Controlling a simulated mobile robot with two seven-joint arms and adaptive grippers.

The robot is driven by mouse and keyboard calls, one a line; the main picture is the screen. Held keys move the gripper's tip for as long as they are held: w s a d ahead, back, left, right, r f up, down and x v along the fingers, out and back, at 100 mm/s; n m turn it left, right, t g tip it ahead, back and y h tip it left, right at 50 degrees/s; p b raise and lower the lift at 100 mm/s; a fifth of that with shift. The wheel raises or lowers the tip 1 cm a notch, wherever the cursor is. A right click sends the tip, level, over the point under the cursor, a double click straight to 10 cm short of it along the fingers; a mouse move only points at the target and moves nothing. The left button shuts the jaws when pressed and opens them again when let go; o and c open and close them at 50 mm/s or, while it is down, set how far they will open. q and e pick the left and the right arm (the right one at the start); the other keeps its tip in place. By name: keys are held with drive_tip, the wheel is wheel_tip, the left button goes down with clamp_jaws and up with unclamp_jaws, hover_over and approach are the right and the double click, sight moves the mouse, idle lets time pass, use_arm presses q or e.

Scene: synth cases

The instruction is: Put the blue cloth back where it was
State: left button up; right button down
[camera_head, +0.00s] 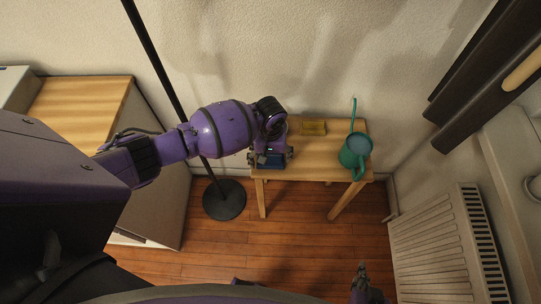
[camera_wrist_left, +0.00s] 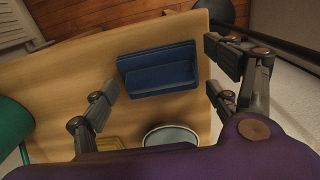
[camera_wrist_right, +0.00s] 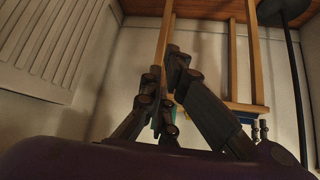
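The blue cloth (camera_head: 270,160) lies folded on the small wooden table, near its left front corner. In the left wrist view the cloth (camera_wrist_left: 158,72) is a flat rectangle with a raised fold. My left gripper (camera_head: 269,157) is above it, and its fingers (camera_wrist_left: 165,85) are spread wide on either side with nothing between them; I cannot tell the exact height. My right gripper (camera_head: 361,272) is low in front of the table, away from the cloth. Its fingertips (camera_wrist_right: 167,65) lie close together and hold nothing that I can see.
The table (camera_head: 315,165) also bears a yellow block (camera_head: 313,128), a green watering can (camera_head: 355,155) and a round pale-blue-topped thing (camera_wrist_left: 170,136) hidden from the head view. A black pole stand (camera_head: 224,202) is left of it, a radiator (camera_head: 440,245) right. Floor (camera_head: 290,240) in front is clear.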

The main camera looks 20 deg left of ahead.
use_arm(q)
drive_tip(key=shift+o, duration=0.4)
drive_tip(key=shift+r, duration=0.15)
wheel_tip(320, 180, up, 12)
drive_tip(key=p, duration=0.2)
drive_tip(key=s+d+f+m+t+h, duration=0.2)
drive_tip(key=s+d+f+t+h, duration=0.3)
drive_tip(key=s+f, duration=0.65)
drive_tip(key=s+a+r+t+y, duration=0.1)
drive_tip(key=s+a+y, duration=0.1)
drive_tip(key=s+a, duration=0.3)
drive_tip(key=s+a+r+m+t+y, duration=0.1)
drive_tip(key=s+a, duration=0.4)
drive_tip(key=s, duration=0.6)
drive_tip(key=shift+a+r+m+t+y, duration=0.35)
drive_tip(key=shift+r+t+y, duration=0.3)
drive_tip(key=shift+y, duration=0.25)
use_arm(e)
drive_tip(key=shift+w+a+r, duration=0.15)
drive_tip(key=shift+w+r, duration=0.05)
drive_tip(key=shift+r, duration=0.3)
drive_tip(key=shift+w+a+r, duration=0.1)
drive_tip(key=shift+w+r, duration=0.05)
drive_tip(key=shift+r, duration=0.3)
